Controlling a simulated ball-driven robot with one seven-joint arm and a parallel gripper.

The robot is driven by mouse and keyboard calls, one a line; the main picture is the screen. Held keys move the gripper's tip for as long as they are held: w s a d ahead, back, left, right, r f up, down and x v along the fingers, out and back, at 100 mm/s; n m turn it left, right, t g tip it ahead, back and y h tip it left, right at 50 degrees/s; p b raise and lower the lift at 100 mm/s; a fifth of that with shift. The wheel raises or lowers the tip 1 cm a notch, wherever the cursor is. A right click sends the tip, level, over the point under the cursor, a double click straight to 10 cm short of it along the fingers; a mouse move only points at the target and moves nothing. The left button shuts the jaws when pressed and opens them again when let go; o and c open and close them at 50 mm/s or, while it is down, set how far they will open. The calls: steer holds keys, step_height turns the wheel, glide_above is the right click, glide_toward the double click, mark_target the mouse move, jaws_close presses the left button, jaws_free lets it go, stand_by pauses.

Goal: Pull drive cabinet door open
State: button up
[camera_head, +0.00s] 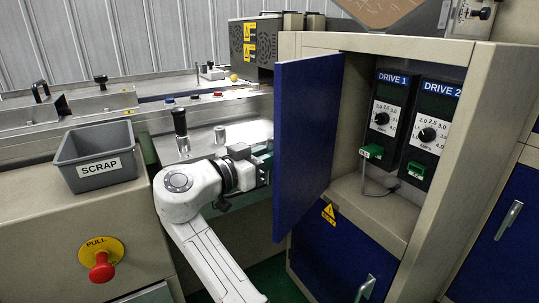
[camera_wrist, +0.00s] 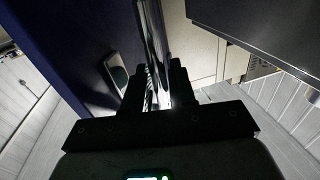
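The blue drive cabinet door (camera_head: 306,140) stands swung wide open in the head view, hinged on the cabinet's left side. It also fills the left of the wrist view (camera_wrist: 75,60). My gripper (camera_head: 262,163) is at the door's outer face, partly hidden by the door edge. In the wrist view my gripper (camera_wrist: 157,92) has its black fingers on both sides of a chrome bar handle (camera_wrist: 152,35) and appears shut on it. The open cabinet (camera_head: 352,115) shows two drive units, DRIVE 1 (camera_head: 391,110) and DRIVE 2 (camera_head: 436,125).
A grey scrap bin (camera_head: 97,172) and a red pull button (camera_head: 101,270) are at the left. An upright black-knobbed lever (camera_head: 180,125) stands close behind my arm. A lower blue door (camera_head: 335,258) is shut below the opening.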

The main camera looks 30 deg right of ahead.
steer(key=shift+o, duration=1.1)
steer(key=p+v, duration=0.1)
steer(key=v, duration=0.9)
steer(key=shift+a, duration=0.4)
